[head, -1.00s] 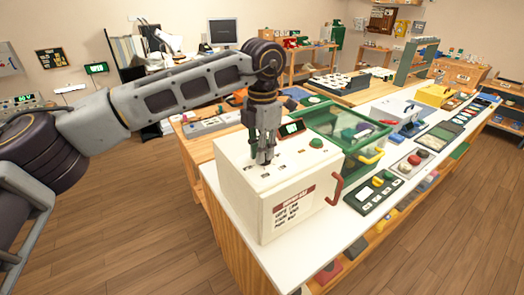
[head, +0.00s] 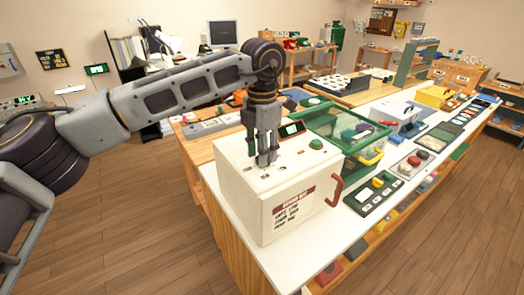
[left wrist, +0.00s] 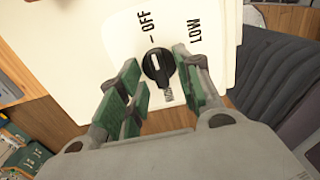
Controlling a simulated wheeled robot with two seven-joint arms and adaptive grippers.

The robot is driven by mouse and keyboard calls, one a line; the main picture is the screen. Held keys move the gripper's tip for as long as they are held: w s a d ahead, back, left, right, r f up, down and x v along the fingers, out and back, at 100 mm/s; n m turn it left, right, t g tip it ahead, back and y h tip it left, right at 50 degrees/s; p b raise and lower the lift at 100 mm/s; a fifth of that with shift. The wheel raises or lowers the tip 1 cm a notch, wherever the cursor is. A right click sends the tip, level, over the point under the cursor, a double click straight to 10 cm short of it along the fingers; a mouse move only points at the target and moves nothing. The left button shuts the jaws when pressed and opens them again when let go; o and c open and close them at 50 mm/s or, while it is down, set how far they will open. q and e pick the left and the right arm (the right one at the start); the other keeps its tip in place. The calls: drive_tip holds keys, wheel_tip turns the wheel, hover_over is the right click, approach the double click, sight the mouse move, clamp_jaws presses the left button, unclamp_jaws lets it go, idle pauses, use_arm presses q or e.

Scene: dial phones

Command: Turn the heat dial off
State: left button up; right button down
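The heat dial (left wrist: 158,66) is a black round knob with a white mark on the pale top panel of a white box (head: 237,198). OFF and LOW are printed near it; another label is partly hidden. The white mark points roughly up the left wrist view, on the side of OFF; its exact setting is hard to tell. My left gripper (head: 267,161) is over the box top, pointing down. In the left wrist view its green-padded fingers (left wrist: 157,72) stand apart on either side of the dial, with visible gaps. The head view hides the dial behind the fingers. My right gripper is out of view.
The box has a red handle (head: 335,190), a small green display (head: 291,129) and a green button (head: 316,144). A green-framed clear bin (head: 345,130) stands close behind it. Control panels line the white counter (head: 350,224) to the right.

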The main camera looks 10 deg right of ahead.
use_arm(q)
wheel_tip(320, 180, up, 12)
drive_tip(key=shift+f, duration=0.15)
idle(0.5)
idle(0.3)
